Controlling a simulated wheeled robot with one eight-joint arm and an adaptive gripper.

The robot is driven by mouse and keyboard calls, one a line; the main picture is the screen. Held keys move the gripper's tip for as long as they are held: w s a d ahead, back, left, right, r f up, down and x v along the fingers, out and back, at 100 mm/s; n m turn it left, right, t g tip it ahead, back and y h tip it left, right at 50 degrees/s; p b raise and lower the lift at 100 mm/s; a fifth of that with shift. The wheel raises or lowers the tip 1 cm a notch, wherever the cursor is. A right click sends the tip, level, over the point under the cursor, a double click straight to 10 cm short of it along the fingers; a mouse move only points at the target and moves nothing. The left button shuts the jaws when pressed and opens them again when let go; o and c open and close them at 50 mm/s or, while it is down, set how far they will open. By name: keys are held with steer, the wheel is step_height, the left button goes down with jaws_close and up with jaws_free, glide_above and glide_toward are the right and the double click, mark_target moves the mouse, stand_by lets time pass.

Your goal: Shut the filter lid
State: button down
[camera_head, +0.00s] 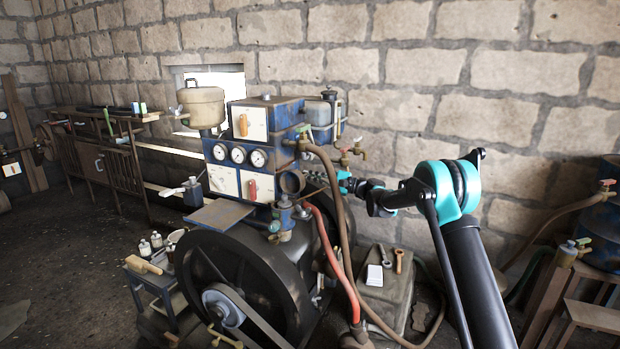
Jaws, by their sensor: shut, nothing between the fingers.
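The blue engine (265,120) stands against the stone wall with gauges and panels on its front. A short round dark housing (291,183) sticks out low on its right side and may be the filter; its round mouth faces forward. I cannot clearly make out a separate lid or its angle. My gripper (318,178) is just right of this housing, at the end of my black and teal arm coming from the right. It is small in view and shut, with nothing seen between its fingers. I cannot tell whether it touches the housing.
A brown hose (335,190) and a red hose (336,255) run down close to my gripper. Brass taps (350,153) stand just above it. A large black flywheel (235,280) is below left. A grey box (385,300) with a wrench stands below my arm.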

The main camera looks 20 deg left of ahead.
steer(key=shift+s+r+n, duration=0.1)
steer(key=shift+r+n, duration=0.15)
steer(key=shift+n, duration=0.05)
steer(key=s+r+n, duration=0.1)
steer(key=s+n, duration=0.1)
steer(key=s+r+n+h, duration=0.1)
steer(key=s+r+n, duration=0.1)
steer(key=n, duration=0.1)
steer(key=s+r+n+h, duration=0.1)
steer(key=s+r+n, duration=0.1)
steer(key=n, duration=0.1)
steer(key=shift+a+r+g, duration=0.1)
steer(key=shift+a+g, duration=0.1)
steer(key=shift+g, duration=0.1)
steer(key=s+n+t+h, duration=0.1)
steer(key=s+n, duration=0.7)
steer(key=s, duration=0.2)
steer(key=shift+a+f+t+h, duration=0.3)
steer(key=shift+a+f+h, duration=0.1)
steer(key=shift+s, duration=0.1)
